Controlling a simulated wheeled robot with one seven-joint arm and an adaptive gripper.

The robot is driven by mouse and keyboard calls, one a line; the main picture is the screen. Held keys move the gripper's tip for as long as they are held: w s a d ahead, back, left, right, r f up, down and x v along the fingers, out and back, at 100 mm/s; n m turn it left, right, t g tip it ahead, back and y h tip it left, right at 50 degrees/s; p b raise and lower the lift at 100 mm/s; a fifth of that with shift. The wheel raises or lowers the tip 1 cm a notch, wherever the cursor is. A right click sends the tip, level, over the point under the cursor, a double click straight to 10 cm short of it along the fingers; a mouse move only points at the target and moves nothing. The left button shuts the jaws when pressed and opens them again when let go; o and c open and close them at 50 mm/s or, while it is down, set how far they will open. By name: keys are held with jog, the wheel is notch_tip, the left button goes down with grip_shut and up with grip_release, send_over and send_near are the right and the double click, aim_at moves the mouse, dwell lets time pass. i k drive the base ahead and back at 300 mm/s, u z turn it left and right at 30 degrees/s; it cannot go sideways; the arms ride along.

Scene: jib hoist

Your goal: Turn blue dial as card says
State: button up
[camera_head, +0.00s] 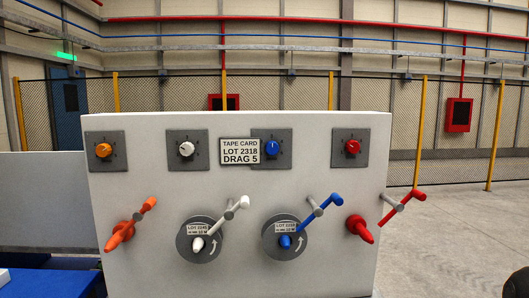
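The blue dial (272,147) sits on a dark square plate on the upper front of the white panel (330,185). Its pointer seems to point about straight up; its scale marks are too small to read. Below is a grey reel (272,252) with a blue crank (314,217) and a small label that seems to read LOT 2318.
An orange dial (104,150), a white dial (186,149) and a red dial (352,146) share the row. Orange (124,230), white (215,227) and red (388,214) cranks stick out below. Open floor lies at the right.

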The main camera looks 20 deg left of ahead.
aim_at(271, 147)
jog(key=z, duration=0.35)
jog(key=k, duration=1.05)
jog(key=u, duration=1.2)
jog(key=i, duration=0.5)
jog(key=u, duration=0.05)
